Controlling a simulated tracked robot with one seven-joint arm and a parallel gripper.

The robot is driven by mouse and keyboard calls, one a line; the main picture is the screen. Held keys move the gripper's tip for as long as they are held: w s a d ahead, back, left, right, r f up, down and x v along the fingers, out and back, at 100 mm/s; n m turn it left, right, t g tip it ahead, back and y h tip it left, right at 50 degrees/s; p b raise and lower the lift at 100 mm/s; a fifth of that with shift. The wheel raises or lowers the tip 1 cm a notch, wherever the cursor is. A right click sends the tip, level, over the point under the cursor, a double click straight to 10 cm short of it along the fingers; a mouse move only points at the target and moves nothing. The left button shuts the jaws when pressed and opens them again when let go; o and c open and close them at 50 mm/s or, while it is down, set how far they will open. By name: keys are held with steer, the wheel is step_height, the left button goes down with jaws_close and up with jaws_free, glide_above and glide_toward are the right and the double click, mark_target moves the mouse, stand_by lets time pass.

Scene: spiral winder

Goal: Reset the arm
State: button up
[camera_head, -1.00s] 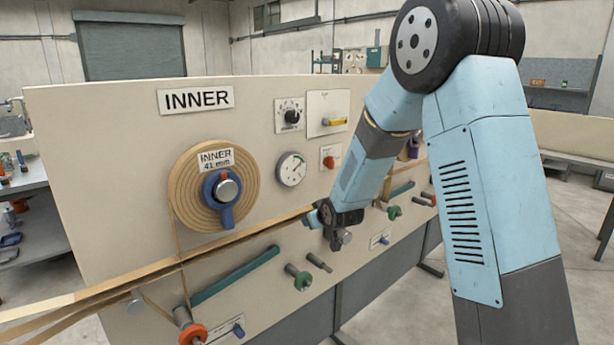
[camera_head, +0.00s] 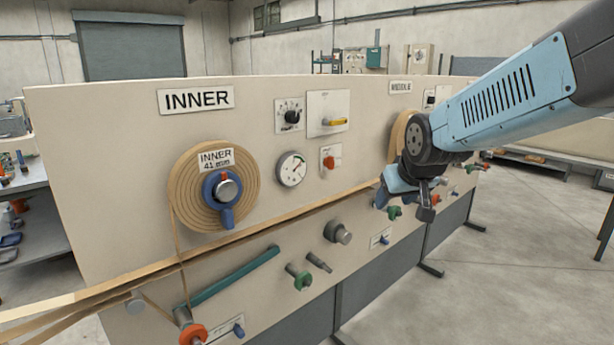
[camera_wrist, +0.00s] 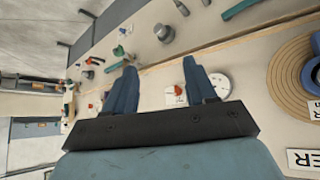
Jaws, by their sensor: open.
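My gripper (camera_wrist: 158,68) is open in the wrist view, with two dark blue fingers spread apart and nothing between them. The panel face shows beyond the fingertips. In the head view my arm reaches in from the upper right and its folded end (camera_head: 408,190) hangs in front of the panel, partly covering the tan roll (camera_head: 399,135) below the MIDDLE sign. The fingers are hard to make out there.
The winder panel (camera_head: 110,130) carries the INNER roll (camera_head: 184,188), a gauge (camera_head: 291,169), red and green knobs, and rollers. A tan strip (camera_head: 270,226) runs across its front. Open floor (camera_head: 520,230) lies at the right.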

steer(key=s+d+r+m+g, duration=0.1)
steer(key=s+d, duration=0.1)
steer(key=s, duration=0.7)
steer(key=s+d+m+g, duration=0.1)
steer(key=s+d, duration=0.1)
steer(key=s, duration=0.7)
steer(key=shift+s+d+r+h, duration=0.2)
steer(key=shift+d+r+h, duration=0.1)
steer(key=shift+r, duration=0.1)
stand_by(1.6)
